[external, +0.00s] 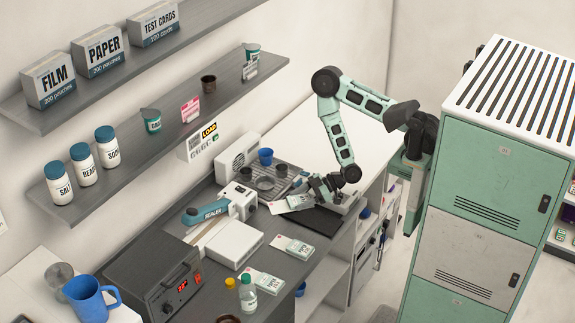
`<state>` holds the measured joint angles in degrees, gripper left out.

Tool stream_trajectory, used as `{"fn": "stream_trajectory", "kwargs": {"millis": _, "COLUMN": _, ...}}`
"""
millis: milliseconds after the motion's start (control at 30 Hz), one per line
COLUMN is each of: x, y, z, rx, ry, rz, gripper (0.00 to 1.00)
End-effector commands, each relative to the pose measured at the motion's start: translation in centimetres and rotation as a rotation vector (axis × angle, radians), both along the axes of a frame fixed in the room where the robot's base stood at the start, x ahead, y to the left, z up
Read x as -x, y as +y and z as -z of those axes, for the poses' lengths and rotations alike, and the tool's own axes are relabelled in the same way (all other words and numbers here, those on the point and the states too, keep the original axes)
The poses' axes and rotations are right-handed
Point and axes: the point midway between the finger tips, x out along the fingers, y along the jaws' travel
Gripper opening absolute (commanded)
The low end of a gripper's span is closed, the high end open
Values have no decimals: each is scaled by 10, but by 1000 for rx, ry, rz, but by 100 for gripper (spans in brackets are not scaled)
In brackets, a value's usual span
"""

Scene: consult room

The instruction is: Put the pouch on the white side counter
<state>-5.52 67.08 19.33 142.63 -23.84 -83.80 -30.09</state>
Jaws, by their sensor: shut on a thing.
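My gripper (322,190) reaches down over the dark counter and is shut on a pale pouch with a green label (299,201). The pouch is just above or at a black mat (315,219); I cannot tell whether it touches it. The fingers hide part of its right end. A white counter top (318,140) lies behind the gripper, against the wall, and its near part is bare.
Two similar pouches (293,247) (264,282) lie on the dark counter. A sealer (215,213), a white box (234,244) and a blue cup (265,157) stand nearby. Shelves hang above at left. A green locker (485,180) stands close to my arm at right.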

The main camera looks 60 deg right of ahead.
Motion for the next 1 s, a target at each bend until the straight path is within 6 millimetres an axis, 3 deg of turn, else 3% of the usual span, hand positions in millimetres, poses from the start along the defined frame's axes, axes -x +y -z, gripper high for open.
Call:
{"fn": "stream_trajectory", "kwargs": {"millis": 33, "x": -14, "y": 6, "z": -19, "rx": -6, "ry": -8, "rz": 1, "gripper": 35}}
{"fn": "stream_trajectory", "kwargs": {"millis": 133, "x": -31, "y": 16, "z": -40, "rx": -5, "ry": -5, "rz": -3, "gripper": 30}}
{"fn": "stream_trajectory", "kwargs": {"millis": 167, "x": -35, "y": 19, "z": -45, "rx": -3, "ry": -4, "rz": -3, "gripper": 24}}
{"fn": "stream_trajectory", "kwargs": {"millis": 433, "x": -63, "y": 35, "z": -86, "rx": -3, "ry": -1, "rz": 15, "gripper": 24}}
{"fn": "stream_trajectory", "kwargs": {"millis": 600, "x": -88, "y": 33, "z": -113, "rx": -2, "ry": -2, "rz": 53, "gripper": 24}}
{"fn": "stream_trajectory", "kwargs": {"millis": 867, "x": -129, "y": -6, "z": -100, "rx": 3, "ry": -5, "rz": 124, "gripper": 24}}
{"fn": "stream_trajectory", "kwargs": {"millis": 1000, "x": -144, "y": -24, "z": -79, "rx": 3, "ry": -1, "rz": 167, "gripper": 24}}
